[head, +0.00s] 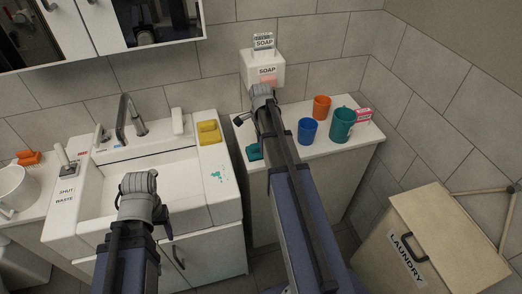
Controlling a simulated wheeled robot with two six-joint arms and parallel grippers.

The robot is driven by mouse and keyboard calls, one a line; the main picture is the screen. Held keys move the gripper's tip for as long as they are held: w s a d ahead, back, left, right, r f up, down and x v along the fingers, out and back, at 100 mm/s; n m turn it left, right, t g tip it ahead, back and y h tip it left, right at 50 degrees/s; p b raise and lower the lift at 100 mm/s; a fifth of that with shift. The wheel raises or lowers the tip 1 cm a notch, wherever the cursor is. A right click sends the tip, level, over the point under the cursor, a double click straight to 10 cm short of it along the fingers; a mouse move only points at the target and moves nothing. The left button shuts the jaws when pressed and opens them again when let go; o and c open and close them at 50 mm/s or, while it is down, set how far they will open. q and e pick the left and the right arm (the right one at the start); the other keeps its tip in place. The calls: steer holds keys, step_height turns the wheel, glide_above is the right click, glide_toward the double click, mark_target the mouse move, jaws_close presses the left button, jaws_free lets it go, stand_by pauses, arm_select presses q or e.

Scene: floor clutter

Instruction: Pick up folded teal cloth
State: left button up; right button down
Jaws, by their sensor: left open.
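A small teal item (254,152), which looks like the folded teal cloth, lies at the front left of the white counter (315,150). My right arm hides part of it. My right arm reaches over the counter, its wrist near the soap dispenser; its fingers are mostly hidden, with only a small dark part showing above the teal item. My left gripper (138,184) is over the sink basin, well left of the teal item. It is open, and I see nothing held in it.
An orange cup (321,107), a blue cup (308,130) and a teal mug (342,125) stand on the counter's right. A soap dispenser (264,72) is on the wall. A yellow item (208,132) sits by the sink. A laundry box (425,240) stands lower right.

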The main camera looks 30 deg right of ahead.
stand_by(0.3)
step_height(320, 180, up, 10)
steer(key=p, duration=1)
steer(key=shift+r, duration=0.1)
steer(key=c, duration=1.2)
jaws_free()
jaws_close()
